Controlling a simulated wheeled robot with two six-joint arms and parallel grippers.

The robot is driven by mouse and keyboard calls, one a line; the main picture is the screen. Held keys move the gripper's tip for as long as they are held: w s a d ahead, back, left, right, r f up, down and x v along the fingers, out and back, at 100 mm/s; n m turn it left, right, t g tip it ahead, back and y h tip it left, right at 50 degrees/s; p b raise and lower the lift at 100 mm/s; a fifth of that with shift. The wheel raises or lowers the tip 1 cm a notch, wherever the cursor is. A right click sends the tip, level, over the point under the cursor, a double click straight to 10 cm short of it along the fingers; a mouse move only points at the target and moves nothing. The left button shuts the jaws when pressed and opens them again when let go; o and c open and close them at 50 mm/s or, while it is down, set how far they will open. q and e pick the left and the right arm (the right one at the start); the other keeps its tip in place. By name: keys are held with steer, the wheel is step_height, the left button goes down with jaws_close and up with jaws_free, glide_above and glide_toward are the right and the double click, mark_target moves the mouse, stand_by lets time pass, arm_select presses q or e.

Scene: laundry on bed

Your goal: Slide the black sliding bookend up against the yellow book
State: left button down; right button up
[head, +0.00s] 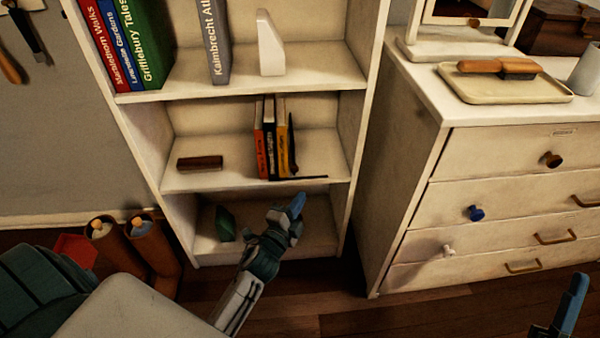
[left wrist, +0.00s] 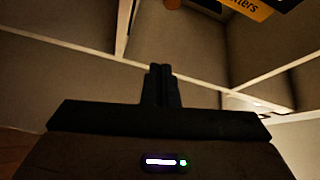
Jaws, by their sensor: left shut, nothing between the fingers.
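The yellow book (head: 282,138) stands upright on the middle shelf at the right end of a short row, beside a black and an orange-red book. Its lower end also shows at the top of the left wrist view (left wrist: 252,9). The black sliding bookend (head: 293,158) is just right of it, its thin base (head: 308,178) reaching right along the shelf; I cannot tell if they touch. My left gripper (head: 297,204) is shut and empty, below and in front of the middle shelf edge; its fingers show in the left wrist view (left wrist: 161,84). My right gripper (head: 574,300) is low at the right.
A dark brown box-like object (head: 200,163) lies left on the middle shelf. A green object (head: 225,223) stands on the bottom shelf. The upper shelf holds large books and a white bookend (head: 269,45). A white dresser (head: 480,180) stands right of the bookcase.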

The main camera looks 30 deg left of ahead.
arm_select(q)
steer(key=w+r+m+p, duration=0.1)
steer(key=w, duration=1)
arm_select(e)
step_height(320, 180, down, 7)
steer(key=w+m+g+h, duration=0.1)
steer(key=w+g, duration=0.2)
steer(key=g, duration=0.2)
arm_select(q)
steer(key=shift+s+a+f+b, duration=0.15)
steer(key=shift+s+a, duration=0.2)
steer(key=shift+a, duration=0.3)
steer(key=shift+s+a+f+b, duration=0.1)
steer(key=shift+s+a, duration=0.3)
steer(key=shift+a, duration=0.25)
steer(key=shift+s+a+f+b, duration=0.15)
steer(key=shift+s+a, duration=0.2)
steer(key=shift+a, duration=0.3)
arm_select(e)
step_height(320, 180, up, 6)
steer(key=s+t, duration=0.2)
steer(key=t, duration=0.2)
steer(key=shift+s+n+y, duration=0.2)
steer(key=shift+n+y, duration=0.1)
arm_select(q)
steer(key=shift+a, duration=0.1)
